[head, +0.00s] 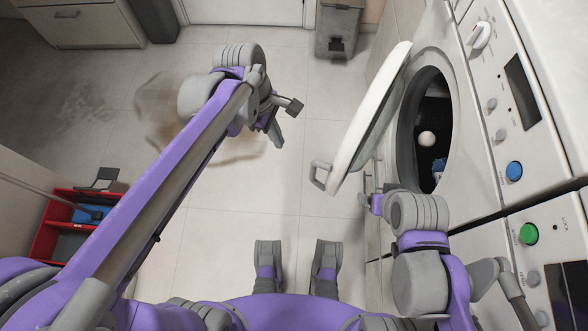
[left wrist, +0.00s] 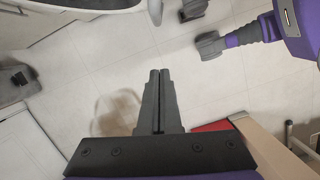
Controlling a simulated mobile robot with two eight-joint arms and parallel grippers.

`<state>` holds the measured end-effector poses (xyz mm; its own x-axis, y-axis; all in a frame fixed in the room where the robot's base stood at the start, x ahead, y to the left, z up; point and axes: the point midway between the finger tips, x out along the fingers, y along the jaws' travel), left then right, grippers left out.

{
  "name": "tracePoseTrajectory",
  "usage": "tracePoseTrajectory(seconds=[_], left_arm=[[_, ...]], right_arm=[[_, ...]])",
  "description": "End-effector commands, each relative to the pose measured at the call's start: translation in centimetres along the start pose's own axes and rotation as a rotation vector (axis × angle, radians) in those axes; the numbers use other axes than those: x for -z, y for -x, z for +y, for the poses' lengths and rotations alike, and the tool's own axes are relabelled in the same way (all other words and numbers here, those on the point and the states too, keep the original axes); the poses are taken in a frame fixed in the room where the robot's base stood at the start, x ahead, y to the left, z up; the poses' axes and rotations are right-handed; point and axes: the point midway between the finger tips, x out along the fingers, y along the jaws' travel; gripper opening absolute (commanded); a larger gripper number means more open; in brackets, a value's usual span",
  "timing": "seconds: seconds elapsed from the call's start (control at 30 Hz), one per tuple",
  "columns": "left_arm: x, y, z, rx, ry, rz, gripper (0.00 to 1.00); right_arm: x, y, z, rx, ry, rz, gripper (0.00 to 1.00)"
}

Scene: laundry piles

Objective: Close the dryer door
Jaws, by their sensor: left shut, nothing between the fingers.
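The dryer door (head: 368,122) is a round white door standing wide open, swung out to the left of the round dark opening of the dryer (head: 462,120). Its grey handle (head: 319,176) is on the door's near, lower-left edge. My left gripper (head: 284,122) is over the floor to the left of the door, apart from it. Its fingers are together and empty in the left wrist view (left wrist: 159,85). My right gripper (head: 369,192) is close to the door's lower right side, below the opening. Its fingers are mostly hidden, and contact with the door cannot be told.
A white ball (head: 426,139) and a blue item (head: 438,168) are inside the drum. A second machine with a green button (head: 528,234) stands nearer on the right. A red bin (head: 48,225) is at left, a grey bin (head: 338,30) at the back. The middle floor is clear.

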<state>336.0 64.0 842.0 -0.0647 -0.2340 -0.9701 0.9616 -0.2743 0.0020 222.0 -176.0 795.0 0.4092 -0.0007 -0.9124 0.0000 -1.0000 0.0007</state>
Motion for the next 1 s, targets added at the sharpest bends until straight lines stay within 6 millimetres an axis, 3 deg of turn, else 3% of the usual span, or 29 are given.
tracePoseTrajectory(seconds=[0.17, 0.57, 0.8, 1.0], left_arm=[[0.1, -1.8, 0.1, 0.0, 0.003, 0.0, 0.0], [0.1, -10.2, 0.1, 0.0, 0.001, 0.0, 0.0], [-3.1, -10.7, 0.0, 0.0, -0.001, 0.0, 0.0], [-3.9, -10.9, 0.0, 0.0, 0.001, 0.0, 0.0]], right_arm=[[-0.2, -0.5, 0.0, 0.0, 0.0, -0.001, 0.81], [-1.2, -2.7, 0.0, 0.0, 0.0, -0.01, 0.81], [-1.2, -2.8, 0.0, 0.0, 0.0, -0.01, 0.81], [-1.2, -2.8, 0.0, 0.0, 0.0, -0.01, 0.81]])
